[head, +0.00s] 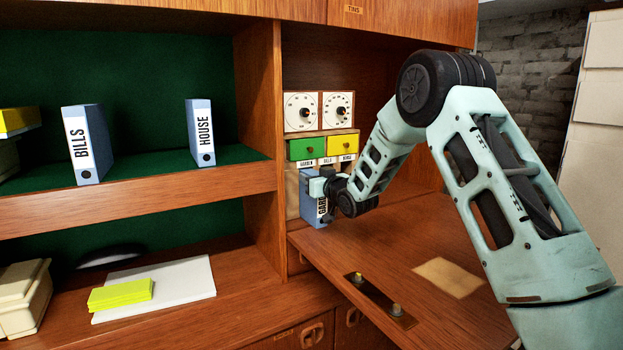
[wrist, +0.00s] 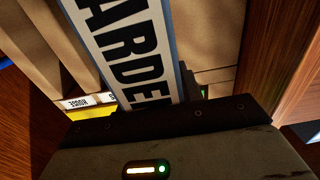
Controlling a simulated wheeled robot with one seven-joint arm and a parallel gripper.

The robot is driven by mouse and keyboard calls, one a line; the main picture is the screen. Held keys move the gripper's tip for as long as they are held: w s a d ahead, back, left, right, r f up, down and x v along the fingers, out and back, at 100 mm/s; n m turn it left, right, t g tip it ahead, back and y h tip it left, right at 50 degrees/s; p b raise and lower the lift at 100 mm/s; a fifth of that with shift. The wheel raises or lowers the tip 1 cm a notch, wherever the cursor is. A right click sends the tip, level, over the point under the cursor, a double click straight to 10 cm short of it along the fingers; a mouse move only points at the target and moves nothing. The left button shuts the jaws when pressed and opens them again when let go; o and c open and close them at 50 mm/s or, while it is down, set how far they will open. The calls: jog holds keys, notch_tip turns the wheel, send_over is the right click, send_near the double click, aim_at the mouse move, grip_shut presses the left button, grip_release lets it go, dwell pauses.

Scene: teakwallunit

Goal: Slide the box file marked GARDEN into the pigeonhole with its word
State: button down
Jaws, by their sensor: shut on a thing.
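The blue box file marked GARDEN (head: 310,207) stands roughly upright at the left end of the pigeonholes, under the GARDEN label (head: 306,163). My gripper (head: 322,186) is shut on it. In the wrist view the white spine of the file (wrist: 125,45) shows the letters ARDE, with tan pigeonhole walls (wrist: 50,45) beside it. How far the file is inside the pigeonhole I cannot tell. BILLS (head: 327,161) and HOUSE (head: 347,159) labels mark the holes to the right, mostly hidden by my arm.
Green (head: 307,148) and yellow (head: 342,144) drawers sit above the labels, with two dials (head: 301,111) over them. Files marked BILLS (head: 88,145) and HOUSE (head: 201,133) stand on the left shelf. A wooden upright (head: 262,150) separates that shelf. The fold-down desk (head: 390,235) is largely clear.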

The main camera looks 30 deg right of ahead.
jog(key=s+b, duration=0.2)
jog(key=s, duration=0.8)
jog(key=shift+s+d, duration=0.15)
jog(key=shift+s, duration=0.15)
dwell(1.6)
jog(key=shift+w+b, duration=0.55)
jog(key=shift+w, duration=1.4)
dwell(3.2)
